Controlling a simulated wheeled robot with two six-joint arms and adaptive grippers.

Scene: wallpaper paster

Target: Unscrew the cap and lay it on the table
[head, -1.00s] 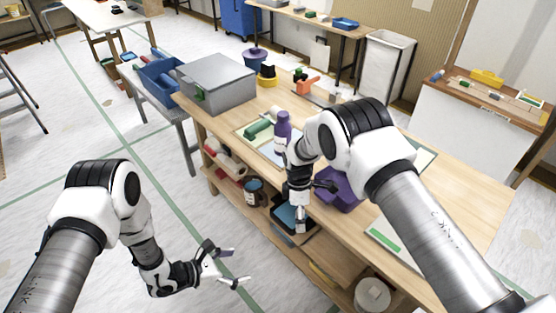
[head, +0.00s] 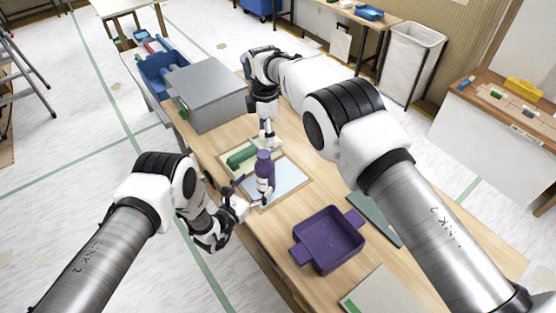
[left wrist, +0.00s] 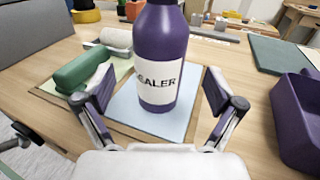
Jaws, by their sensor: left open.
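A purple sealer bottle (head: 264,168) with a white label stands upright on a light blue mat (head: 289,182). Its cap (head: 263,155) shows as the purple top in the head view; the top is cut off in the left wrist view, where the bottle (left wrist: 158,45) stands straight ahead. My left gripper (head: 251,192) is open, its fingers pointing at the bottle from the near left side. In the left wrist view the fingers (left wrist: 158,88) lie to either side of the bottle's lower part, apart from it. My right gripper (head: 268,141) hangs just beyond the bottle, its fingers too small to judge.
A green roller (head: 241,156) lies on a pale green mat left of the bottle. A purple tray (head: 329,238) with handles stands nearer on the table (head: 283,220). A grey box (head: 211,94) stands at the far left end. Bare wood lies between the blue mat and the tray.

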